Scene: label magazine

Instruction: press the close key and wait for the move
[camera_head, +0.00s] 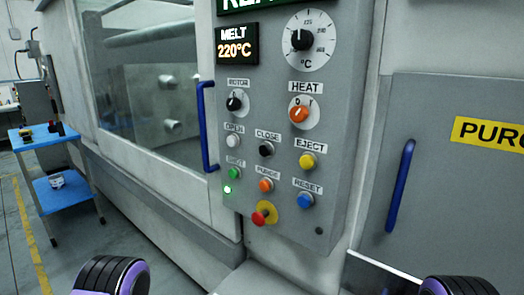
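The close key (266,149) is a black round button under the label CLOSE, on the grey control panel (340,130) of the machine. The white open key (233,141) is to its left and the yellow eject key (308,160) to its right. Nothing touches or covers the close key. Behind the window, light mould-like parts (160,105) show in the machine. Neither gripper shows. Only purple and black parts of my arms show at the bottom edge, left and right.
Below are the green shot, orange purge and blue reset (306,199) keys and a red emergency knob (262,217). A green lamp (227,189) is lit. Blue handles (206,126) and (401,186) stick out on both sides. The melt display (236,44) reads 220°C. A blue cart (58,160) stands left.

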